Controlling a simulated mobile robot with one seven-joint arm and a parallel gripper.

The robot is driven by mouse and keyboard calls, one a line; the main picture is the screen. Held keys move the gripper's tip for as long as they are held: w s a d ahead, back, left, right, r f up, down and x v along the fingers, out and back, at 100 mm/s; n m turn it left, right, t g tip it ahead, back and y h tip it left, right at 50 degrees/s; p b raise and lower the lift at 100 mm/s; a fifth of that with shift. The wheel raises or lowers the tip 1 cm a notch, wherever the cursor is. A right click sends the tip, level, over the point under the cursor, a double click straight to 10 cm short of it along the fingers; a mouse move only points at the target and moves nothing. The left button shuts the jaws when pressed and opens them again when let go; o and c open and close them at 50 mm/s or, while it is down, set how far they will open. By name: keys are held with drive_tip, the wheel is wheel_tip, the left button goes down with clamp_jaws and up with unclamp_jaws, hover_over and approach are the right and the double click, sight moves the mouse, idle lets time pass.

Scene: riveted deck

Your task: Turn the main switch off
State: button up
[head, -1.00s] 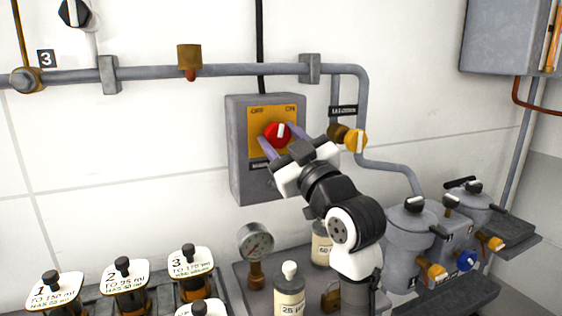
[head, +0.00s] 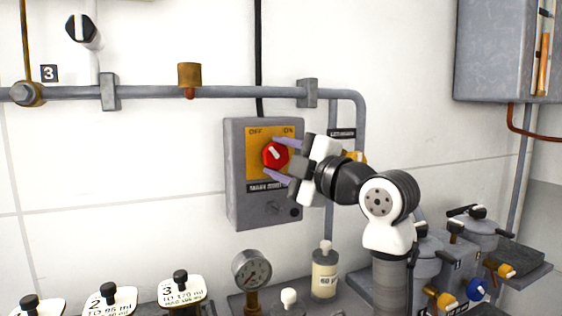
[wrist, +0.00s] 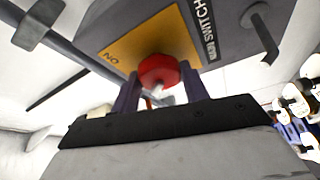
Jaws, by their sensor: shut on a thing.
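The main switch is a grey wall box (head: 236,205) with a yellow plate (head: 252,140) marked OFF at left and ON at right. Its round red knob (head: 281,157) has a white mark that leans to the upper left, toward OFF. My gripper (head: 271,158) reaches in from the right, with one purple finger above the knob and one below, shut on it. In the wrist view the red knob (wrist: 158,70) sits between both fingers, and its front is partly hidden.
A grey pipe (head: 220,92) runs along the wall above the box. A pressure gauge (head: 251,270) and a labelled bottle (head: 324,275) stand below it. Grey pots (head: 470,236) are at the right, and numbered cards (head: 182,290) at the lower left.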

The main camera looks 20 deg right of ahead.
drive_tip(key=shift+n+g, duration=0.3)
drive_tip(key=shift+n, duration=0.3)
drive_tip(key=o, duration=1)
drive_tip(key=b+v, duration=0.2)
drive_tip(key=v, duration=1.2)
drive_tip(key=shift+r, duration=0.1)
